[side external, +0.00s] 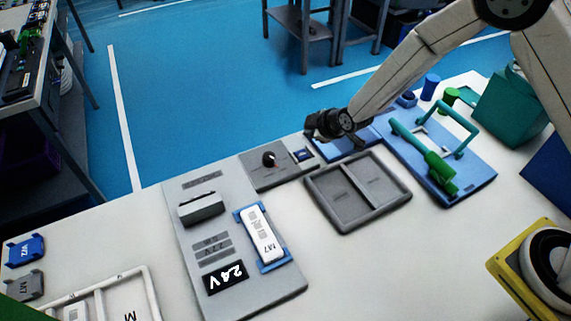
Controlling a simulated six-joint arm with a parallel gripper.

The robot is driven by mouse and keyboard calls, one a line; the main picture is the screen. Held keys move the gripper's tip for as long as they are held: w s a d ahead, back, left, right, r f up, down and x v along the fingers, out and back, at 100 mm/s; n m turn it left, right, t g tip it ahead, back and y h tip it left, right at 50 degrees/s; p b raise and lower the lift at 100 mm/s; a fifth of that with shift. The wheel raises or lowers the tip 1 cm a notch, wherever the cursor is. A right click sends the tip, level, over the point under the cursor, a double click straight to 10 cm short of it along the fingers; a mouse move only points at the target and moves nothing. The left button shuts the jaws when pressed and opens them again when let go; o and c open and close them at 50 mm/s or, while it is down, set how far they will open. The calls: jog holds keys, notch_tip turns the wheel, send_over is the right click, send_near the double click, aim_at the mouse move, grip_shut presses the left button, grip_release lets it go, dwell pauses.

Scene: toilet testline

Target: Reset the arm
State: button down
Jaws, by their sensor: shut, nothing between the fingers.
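My arm reaches in from the upper right.
Right of the tray, a blue board (475,182) bears green handles. A teal bin (508,108) is farther right.

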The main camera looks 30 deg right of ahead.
jog(key=s+d+r+m+g, duration=0.3)
jog(key=s+d+r+m, duration=0.2)
jog(key=s, duration=0.7)
jog(key=s+d+r+m+g+h, duration=0.1)
jog(key=s+d+r+m+g, duration=0.2)
jog(key=s, duration=1)
jog(key=d+r+m, duration=0.2)
jog(key=d, duration=0.3)
jog(key=shift+s+d+r+m+h, duration=0.2)
jog(key=shift+r+m+h, duration=0.1)
jog(key=shift+r+m, duration=0.1)
